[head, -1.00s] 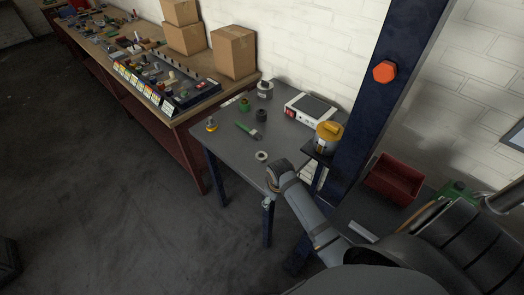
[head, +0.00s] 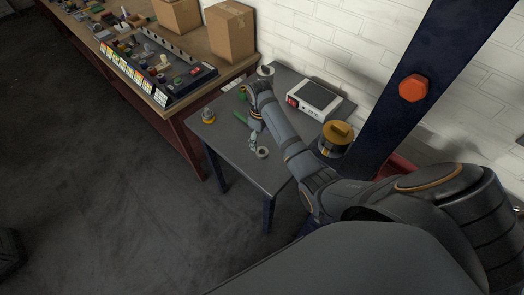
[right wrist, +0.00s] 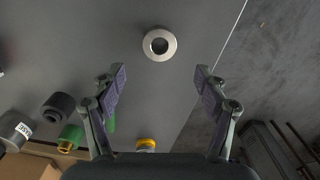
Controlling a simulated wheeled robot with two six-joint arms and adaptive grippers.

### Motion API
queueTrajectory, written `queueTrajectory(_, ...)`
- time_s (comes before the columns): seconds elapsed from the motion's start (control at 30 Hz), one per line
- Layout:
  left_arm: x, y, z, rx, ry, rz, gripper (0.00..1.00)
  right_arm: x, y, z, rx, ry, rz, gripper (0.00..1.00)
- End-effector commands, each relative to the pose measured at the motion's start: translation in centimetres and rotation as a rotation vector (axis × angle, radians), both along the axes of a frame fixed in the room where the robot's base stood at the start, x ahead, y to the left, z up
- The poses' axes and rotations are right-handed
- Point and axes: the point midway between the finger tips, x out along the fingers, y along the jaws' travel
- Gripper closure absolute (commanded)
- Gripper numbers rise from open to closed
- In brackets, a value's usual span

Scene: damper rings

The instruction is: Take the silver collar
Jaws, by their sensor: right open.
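The silver collar (head: 262,153) is a small ring lying flat on the grey table (head: 232,150), near its front edge. In the right wrist view the silver collar (right wrist: 159,44) shows its dark round hole, just beyond and between the fingertips. My right gripper (right wrist: 160,70) is open and empty, with a finger to either side below the ring in that view. In the head view my right gripper (head: 253,143) hangs over the table just left of the collar. My left gripper is not in view.
A dark cylinder (right wrist: 59,107) and a green ring (right wrist: 70,137) are near.

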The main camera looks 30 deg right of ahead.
Motion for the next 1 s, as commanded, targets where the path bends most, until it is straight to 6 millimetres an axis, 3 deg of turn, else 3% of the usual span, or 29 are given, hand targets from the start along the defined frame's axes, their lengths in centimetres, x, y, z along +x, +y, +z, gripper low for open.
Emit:
queueTrajectory(0.1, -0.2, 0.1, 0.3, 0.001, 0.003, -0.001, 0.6, 0.0, 0.0, -1.4, 0.0, 0.0, -0.001, 0.26)
queueTrajectory(0.33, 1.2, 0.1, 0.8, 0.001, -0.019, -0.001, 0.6, -0.2, -0.1, -2.4, 0.0, 0.001, -0.001, 0.26)
queueTrajectory(0.47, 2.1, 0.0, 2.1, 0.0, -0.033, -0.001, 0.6, -0.8, -0.3, -4.5, 0.0, 0.002, -0.002, 0.26)
queueTrajectory(0.6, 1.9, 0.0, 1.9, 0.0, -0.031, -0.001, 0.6, -0.7, -0.3, -6.7, 0.001, -0.001, -0.001, 0.26)
queueTrajectory(0.87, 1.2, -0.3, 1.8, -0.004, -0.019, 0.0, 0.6, -0.7, -0.3, -7.2, 0.0, -0.004, -0.001, 0.26)
queueTrajectory(1.0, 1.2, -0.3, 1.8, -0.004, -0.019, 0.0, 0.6, -0.7, -0.3, -7.2, -0.001, -0.003, -0.001, 0.44)
